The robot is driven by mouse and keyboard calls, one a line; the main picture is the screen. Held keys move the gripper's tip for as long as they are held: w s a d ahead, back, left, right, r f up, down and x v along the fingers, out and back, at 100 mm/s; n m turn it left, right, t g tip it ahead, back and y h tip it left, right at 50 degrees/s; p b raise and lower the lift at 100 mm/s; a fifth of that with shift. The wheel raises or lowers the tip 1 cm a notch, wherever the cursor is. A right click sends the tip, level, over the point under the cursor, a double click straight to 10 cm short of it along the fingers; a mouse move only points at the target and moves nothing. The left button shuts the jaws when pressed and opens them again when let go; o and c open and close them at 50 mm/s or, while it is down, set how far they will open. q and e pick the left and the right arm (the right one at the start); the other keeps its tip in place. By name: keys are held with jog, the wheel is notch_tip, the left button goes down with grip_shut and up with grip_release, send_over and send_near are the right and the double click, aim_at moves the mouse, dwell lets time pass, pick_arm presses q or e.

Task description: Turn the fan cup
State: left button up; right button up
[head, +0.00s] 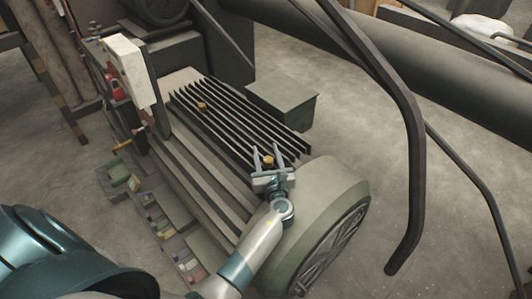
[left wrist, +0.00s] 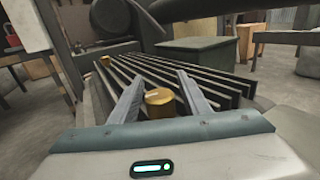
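A small brass-coloured cup (head: 268,161) sits on top of the finned machine (head: 215,105). My left gripper (head: 267,158) is at this cup with its fingers open on either side of it. A second brass cup (head: 201,106) sits farther back on the fins and also shows in the left wrist view (left wrist: 105,60). My right gripper is not in view.
A round fan housing with a grille (head: 335,240) is at the machine's near end. A dark bent pipe (head: 412,150) rises on the right. A white box (head: 127,68) and a red padlock (head: 114,88) are at the left. Grey floor is clear on the right.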

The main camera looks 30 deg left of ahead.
pick_arm(q)
jog(key=c, duration=0.9)
jog(key=shift+o, duration=0.2)
jog(key=shift+m+t+h, duration=0.3)
jog(key=shift+h, duration=0.1)
